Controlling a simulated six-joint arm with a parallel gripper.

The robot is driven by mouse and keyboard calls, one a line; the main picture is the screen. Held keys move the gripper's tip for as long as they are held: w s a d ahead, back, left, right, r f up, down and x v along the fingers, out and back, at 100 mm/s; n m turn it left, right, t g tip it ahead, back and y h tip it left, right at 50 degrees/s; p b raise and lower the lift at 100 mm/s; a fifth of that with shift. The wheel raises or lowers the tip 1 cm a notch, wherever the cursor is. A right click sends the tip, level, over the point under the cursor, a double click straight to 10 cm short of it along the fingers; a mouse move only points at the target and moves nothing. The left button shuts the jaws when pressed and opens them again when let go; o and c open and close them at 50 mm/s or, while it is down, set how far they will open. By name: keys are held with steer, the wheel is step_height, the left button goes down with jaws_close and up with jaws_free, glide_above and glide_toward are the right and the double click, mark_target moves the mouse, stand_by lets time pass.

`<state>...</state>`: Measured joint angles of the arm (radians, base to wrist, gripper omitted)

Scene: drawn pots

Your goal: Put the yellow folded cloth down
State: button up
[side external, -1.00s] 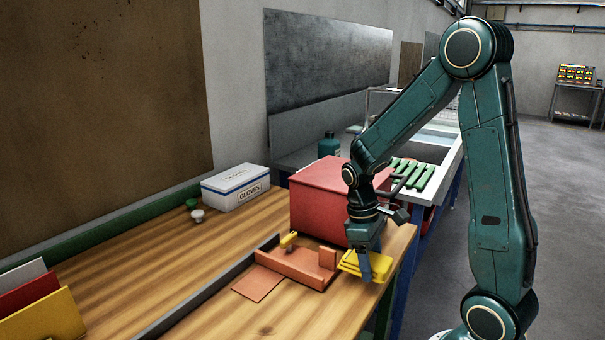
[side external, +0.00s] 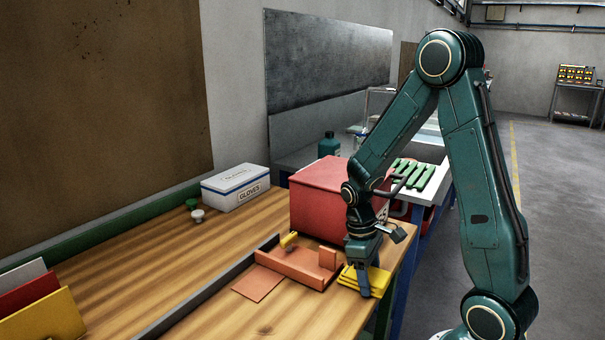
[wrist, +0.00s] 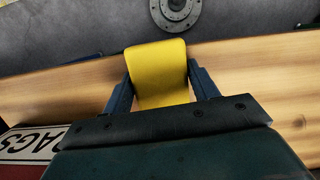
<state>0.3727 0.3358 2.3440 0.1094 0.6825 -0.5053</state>
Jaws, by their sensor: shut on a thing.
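The yellow folded cloth (side external: 379,283) is at the right end of the wooden bench, near its edge, beside the orange tray (side external: 298,268). My gripper (side external: 363,287) points down and is shut on it, with a finger on either side. In the wrist view the cloth (wrist: 158,75) sits between the two dark fingers, its rounded far end sticking out past them. The cloth is at bench-top height; whether its underside touches the wood, I cannot tell. One finger is hidden behind the cloth in the side view.
A red box (side external: 318,200) stands just behind my gripper; its label reads RAGS in the wrist view (wrist: 35,143). An orange sheet (side external: 258,287) lies left of the tray. A grey strip (side external: 215,285) runs along the bench. A gloves box (side external: 236,188) stands farther back. The bench's right edge is close.

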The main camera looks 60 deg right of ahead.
steer(key=shift+f, duration=0.1)
steer(key=o, duration=1.3)
steer(key=shift+v, duration=6.1)
steer(key=shift+s, duration=0.1)
